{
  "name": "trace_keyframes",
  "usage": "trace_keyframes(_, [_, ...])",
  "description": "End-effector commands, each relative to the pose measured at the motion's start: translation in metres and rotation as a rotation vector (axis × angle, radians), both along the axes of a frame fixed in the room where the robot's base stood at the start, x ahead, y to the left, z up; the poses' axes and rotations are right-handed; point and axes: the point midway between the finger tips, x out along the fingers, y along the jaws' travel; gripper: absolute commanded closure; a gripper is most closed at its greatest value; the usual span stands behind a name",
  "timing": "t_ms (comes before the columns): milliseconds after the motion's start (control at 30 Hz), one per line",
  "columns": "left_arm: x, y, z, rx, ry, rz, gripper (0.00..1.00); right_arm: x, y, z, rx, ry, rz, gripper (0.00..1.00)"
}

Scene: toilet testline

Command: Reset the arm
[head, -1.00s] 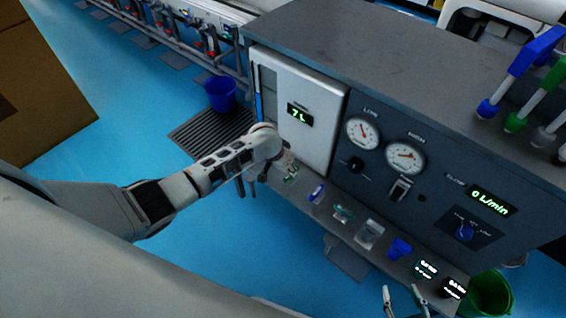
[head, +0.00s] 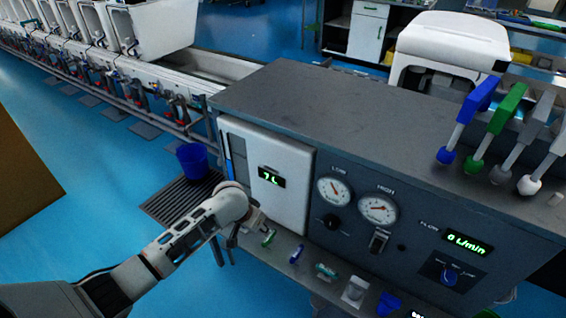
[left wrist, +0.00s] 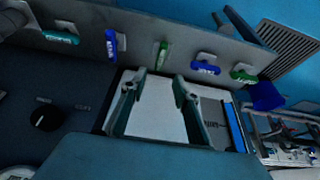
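My left arm (head: 185,235) comes in from the lower left and reaches to the front of the dark grey test console (head: 300,100). Its wrist is bent beside the white panel (head: 268,170) with the green "7 L" display. My left gripper hangs below the wrist, partly hidden in the head view. In the left wrist view my left gripper (left wrist: 157,90) has its two fingers apart with nothing between them, and the white panel lies behind them. My right arm and gripper are not in view.
A narrow shelf (head: 310,268) with small coloured items runs along the console front. A blue bucket (head: 192,160) stands by a floor grate (head: 172,205). Coloured handles (head: 480,120) stand at the console's right. A brown box (head: 25,165) is at left. Blue floor between is clear.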

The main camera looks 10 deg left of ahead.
Motion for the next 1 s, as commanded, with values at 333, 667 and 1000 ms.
trace_keyframes(333, [-0.038, -0.023, -0.013, -0.059, -0.058, -0.018, 0.69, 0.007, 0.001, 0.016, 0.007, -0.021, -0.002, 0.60])
trace_keyframes(667, [-0.137, -0.048, -0.015, -0.157, -0.257, -0.023, 0.69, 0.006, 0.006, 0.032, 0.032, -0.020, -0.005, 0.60])
trace_keyframes(1000, [-0.243, -0.027, 0.026, -0.133, -0.466, -0.008, 0.69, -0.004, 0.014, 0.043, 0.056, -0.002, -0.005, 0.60])
